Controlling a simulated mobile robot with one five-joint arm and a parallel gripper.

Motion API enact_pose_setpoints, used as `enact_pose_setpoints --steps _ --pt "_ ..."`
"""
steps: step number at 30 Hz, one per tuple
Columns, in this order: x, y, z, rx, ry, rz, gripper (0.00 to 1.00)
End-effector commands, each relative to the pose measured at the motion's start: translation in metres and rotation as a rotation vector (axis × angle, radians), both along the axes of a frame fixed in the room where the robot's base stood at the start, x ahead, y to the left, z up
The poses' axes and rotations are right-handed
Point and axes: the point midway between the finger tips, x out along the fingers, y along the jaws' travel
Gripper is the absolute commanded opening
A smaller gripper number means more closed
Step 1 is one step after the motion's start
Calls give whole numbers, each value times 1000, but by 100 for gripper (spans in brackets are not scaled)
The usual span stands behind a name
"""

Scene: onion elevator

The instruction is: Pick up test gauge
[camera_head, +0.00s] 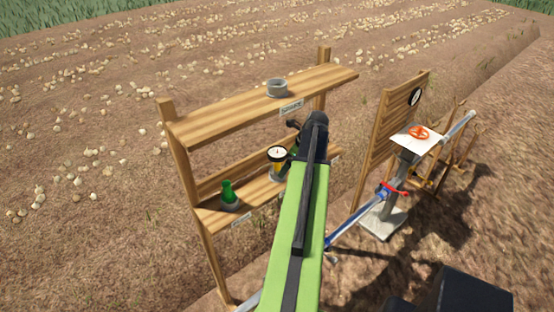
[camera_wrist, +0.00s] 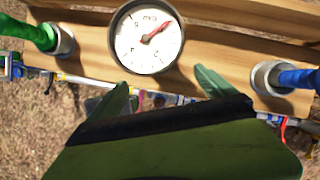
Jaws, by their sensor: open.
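The test gauge (camera_head: 277,155) has a round white dial and a yellow body, and stands on the lower shelf of the wooden rack. In the wrist view its dial (camera_wrist: 149,37) faces the camera, with a red needle, at the top middle. My gripper (camera_wrist: 165,88) is open, its two green fingers spread on the near side of the gauge. I see no contact between the fingers and the gauge. In the head view my green arm reaches to the shelf, and its dark wrist hides the gripper (camera_head: 292,150) in part.
A green bottle-like item (camera_head: 229,194) stands left of the gauge, and a blue-topped item (camera_wrist: 290,78) stands right of it. The upper shelf (camera_head: 230,104) holds a grey cup (camera_head: 277,88).

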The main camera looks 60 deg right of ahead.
Motion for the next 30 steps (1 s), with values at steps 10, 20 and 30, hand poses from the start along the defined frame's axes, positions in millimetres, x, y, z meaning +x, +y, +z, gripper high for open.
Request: enact_pose_setpoints --steps 10,20,30 --pt "52 4 -7 -1 -1 4 95" --pt "53 5 -11 0 0 3 87" --pt "53 5 -11 0 0 3 42"
